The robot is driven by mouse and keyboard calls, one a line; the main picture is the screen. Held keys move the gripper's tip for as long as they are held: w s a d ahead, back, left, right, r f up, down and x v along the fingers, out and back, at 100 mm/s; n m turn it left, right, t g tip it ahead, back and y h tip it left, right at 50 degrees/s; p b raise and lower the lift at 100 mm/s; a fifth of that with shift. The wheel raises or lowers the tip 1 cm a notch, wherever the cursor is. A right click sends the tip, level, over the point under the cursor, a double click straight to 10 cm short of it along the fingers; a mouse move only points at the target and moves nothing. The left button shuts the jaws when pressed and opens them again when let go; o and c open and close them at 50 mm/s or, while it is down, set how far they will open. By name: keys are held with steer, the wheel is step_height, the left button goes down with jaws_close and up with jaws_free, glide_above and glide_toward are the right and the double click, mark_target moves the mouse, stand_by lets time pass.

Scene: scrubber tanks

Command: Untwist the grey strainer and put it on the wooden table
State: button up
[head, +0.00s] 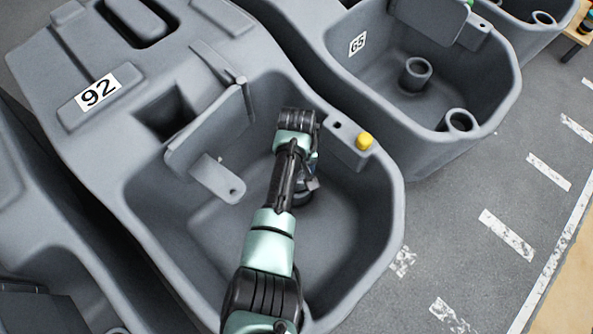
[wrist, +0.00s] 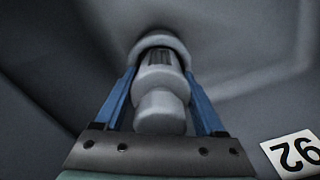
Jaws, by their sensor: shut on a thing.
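My gripper (wrist: 160,76) has its two blue fingers on either side of the grey strainer (wrist: 160,106) in the wrist view and is shut on it. The strainer shows as stacked rounded light-grey sections. Its far end meets a round grey collar (wrist: 161,41) at the tank surface; I cannot tell whether it is still seated there. In the head view my arm reaches down into the tank marked 92 and hides the strainer. The wooden table (head: 579,24) shows only in part at the top right corner of the head view, with small items on it.
The tank marked 92 (head: 385,215) has high walls around my arm, a raised flap (head: 213,128) at left and a yellow knob (head: 364,141) on its rim. Another tank (head: 510,90) stands to the right. Open floor (head: 480,190) with white dashes lies on the right.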

steer(key=shift+n, duration=0.7)
steer(key=shift+p, duration=0.3)
steer(key=shift+n, duration=0.5)
steer(key=o, duration=1.5)
steer(key=shift+r, duration=0.1)
step_height(320, 180, up, 7)
steer(key=p, duration=0.7)
steer(key=shift+p, duration=0.3)
